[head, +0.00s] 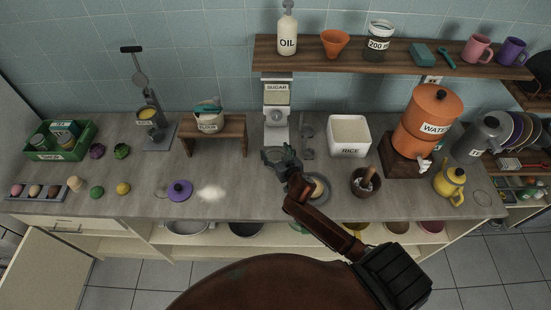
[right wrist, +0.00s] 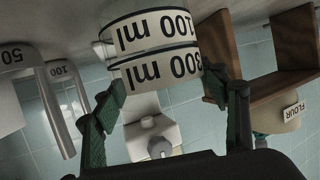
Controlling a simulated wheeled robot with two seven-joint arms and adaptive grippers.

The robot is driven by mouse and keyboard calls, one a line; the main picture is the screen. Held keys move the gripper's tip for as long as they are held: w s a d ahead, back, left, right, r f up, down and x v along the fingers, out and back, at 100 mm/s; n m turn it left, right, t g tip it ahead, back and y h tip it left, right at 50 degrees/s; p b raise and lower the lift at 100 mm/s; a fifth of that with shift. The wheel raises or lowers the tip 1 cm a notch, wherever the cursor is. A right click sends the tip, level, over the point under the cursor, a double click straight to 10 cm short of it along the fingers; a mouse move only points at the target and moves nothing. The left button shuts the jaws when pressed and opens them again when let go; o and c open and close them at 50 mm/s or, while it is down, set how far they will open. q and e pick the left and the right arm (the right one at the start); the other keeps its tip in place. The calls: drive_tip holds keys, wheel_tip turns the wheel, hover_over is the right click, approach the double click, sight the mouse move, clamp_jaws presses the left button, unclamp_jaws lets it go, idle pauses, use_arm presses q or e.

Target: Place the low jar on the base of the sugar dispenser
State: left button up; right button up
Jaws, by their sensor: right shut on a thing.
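The sugar dispenser (head: 277,95) stands against the tiled wall, with its pale base (head: 272,138) on the counter below it. My right gripper (head: 280,157) is just in front of that base in the head view. The dispenser's front and knob (right wrist: 155,145) show behind the jar there. In the head view the gripper mostly hides the jar. I cannot tell whether it touches the base. My left gripper is not in view.
A wooden stand (head: 232,128) with a flour pot is to the left. A shelf (head: 390,57) runs above.

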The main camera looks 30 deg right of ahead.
drive_tip(key=c, duration=0.6)
drive_tip(key=shift+c, duration=1.2)
drive_tip(key=shift+r, duration=0.15)
